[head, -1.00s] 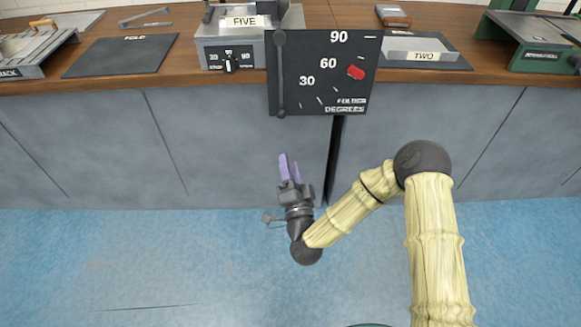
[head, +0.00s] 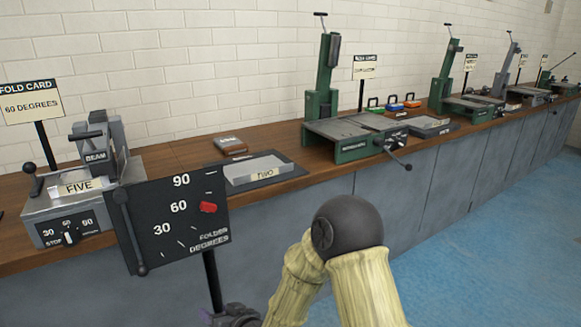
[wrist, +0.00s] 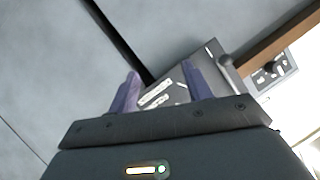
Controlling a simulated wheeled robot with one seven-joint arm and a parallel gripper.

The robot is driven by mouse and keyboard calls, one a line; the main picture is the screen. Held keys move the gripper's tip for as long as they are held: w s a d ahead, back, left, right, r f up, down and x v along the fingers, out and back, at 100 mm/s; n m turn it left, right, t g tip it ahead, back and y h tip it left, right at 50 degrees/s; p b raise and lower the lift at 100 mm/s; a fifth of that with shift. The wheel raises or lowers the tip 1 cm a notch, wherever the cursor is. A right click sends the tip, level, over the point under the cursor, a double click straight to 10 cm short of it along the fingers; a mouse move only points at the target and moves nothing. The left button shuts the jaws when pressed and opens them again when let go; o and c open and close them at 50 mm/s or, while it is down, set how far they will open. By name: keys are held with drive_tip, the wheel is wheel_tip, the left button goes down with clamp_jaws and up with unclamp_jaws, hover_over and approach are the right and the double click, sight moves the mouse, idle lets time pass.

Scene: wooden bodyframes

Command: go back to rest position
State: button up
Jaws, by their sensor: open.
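My gripper (wrist: 162,88) shows in the wrist view with its two purple fingers apart and nothing between them. My arm is bent low in front of the bench, below the bench top.
The degrees board (head: 176,222) stands on a post close to my gripper, its red marker near 60. Folder FIVE (head: 82,195), plate TWO (head: 258,170) and a green machine (head: 335,130) are on the wooden bench. The blue floor (head: 480,240) at right is clear.

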drive_tip(key=d+g+h, duration=0.1)
drive_tip(key=d+h, duration=0.3)
drive_tip(key=d, duration=0.8)
drive_tip(key=s+d+r+m+g+h, duration=0.25)
drive_tip(key=s+d, duration=0.45)
drive_tip(key=d, duration=0.4)
drive_tip(key=s+d+r+m+g+h, duration=0.2)
drive_tip(key=s+d+r+g+h, duration=0.15)
drive_tip(key=s+d, duration=0.5)
wheel_tip(320, 180, up, 37)
drive_tip(key=w+d+p, duration=0.1)
drive_tip(key=p, duration=3.5)
drive_tip(key=shift+w+d+p, duration=0.3)
drive_tip(key=shift+p, duration=0.05)
drive_tip(key=shift+f+n, duration=0.2)
drive_tip(key=shift+n, duration=0.05)
